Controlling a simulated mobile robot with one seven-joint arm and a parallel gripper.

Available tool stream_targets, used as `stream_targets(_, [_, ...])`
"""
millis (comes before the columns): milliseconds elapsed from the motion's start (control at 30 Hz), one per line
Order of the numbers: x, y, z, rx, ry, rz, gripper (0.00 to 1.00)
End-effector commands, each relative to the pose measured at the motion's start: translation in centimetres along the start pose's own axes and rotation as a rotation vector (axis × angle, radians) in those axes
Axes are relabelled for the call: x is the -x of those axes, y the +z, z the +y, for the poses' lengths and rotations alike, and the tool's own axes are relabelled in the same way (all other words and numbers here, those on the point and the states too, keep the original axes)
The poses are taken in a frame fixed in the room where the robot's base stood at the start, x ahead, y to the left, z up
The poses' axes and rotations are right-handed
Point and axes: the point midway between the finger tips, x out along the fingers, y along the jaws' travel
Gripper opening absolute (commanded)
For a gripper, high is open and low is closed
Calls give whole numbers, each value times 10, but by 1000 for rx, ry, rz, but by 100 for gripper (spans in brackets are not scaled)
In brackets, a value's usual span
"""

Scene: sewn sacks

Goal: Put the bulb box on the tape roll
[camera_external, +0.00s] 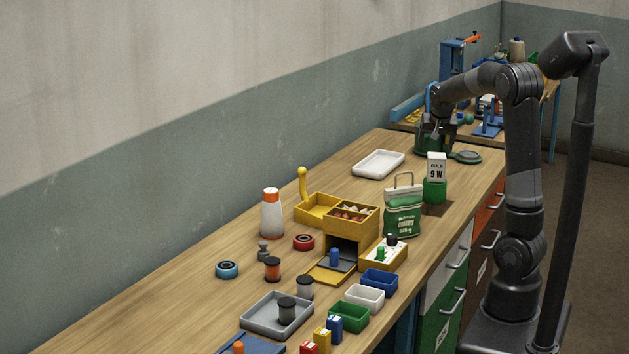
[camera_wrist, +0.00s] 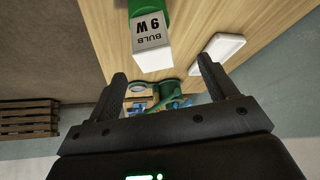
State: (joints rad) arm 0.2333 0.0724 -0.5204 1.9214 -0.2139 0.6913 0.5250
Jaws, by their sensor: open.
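The bulb box (camera_external: 436,167) is white with "BULB 9 W" on it and stands upright on a green block-like part (camera_external: 434,190); I cannot tell whether they are one piece. In the wrist view the bulb box (camera_wrist: 150,42) shows ahead of the fingers, apart from them. Two ring-shaped rolls lie flat on the bench, one red (camera_external: 304,242) and one blue (camera_external: 227,269); either could be the tape roll. My gripper (camera_external: 437,138) is behind the bulb box in the external view. Its fingers (camera_wrist: 163,75) are spread and empty.
A green sack (camera_external: 402,215) stands just left of the bulb box. A white tray (camera_external: 378,163) lies behind it. A yellow organiser (camera_external: 350,222), a white bottle (camera_external: 271,214) and spools surround the red roll. Bare bench lies left of the blue roll.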

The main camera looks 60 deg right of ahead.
Motion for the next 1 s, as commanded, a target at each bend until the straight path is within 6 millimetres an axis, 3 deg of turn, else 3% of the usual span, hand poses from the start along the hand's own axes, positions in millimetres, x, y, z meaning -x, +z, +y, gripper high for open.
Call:
stream_targets(200, [64,79,-47,200,-178,-54,78])
stream_targets(400, [127,170,-70,447,-333,-78,78])
stream_targets(600, [177,262,-66,710,-451,-66,78])
stream_targets(700, [192,300,-58,827,-489,-52,78])
stream_targets(833, [202,335,-47,936,-517,-34,78])
stream_targets(1000, [205,354,-39,999,-529,-21,78])
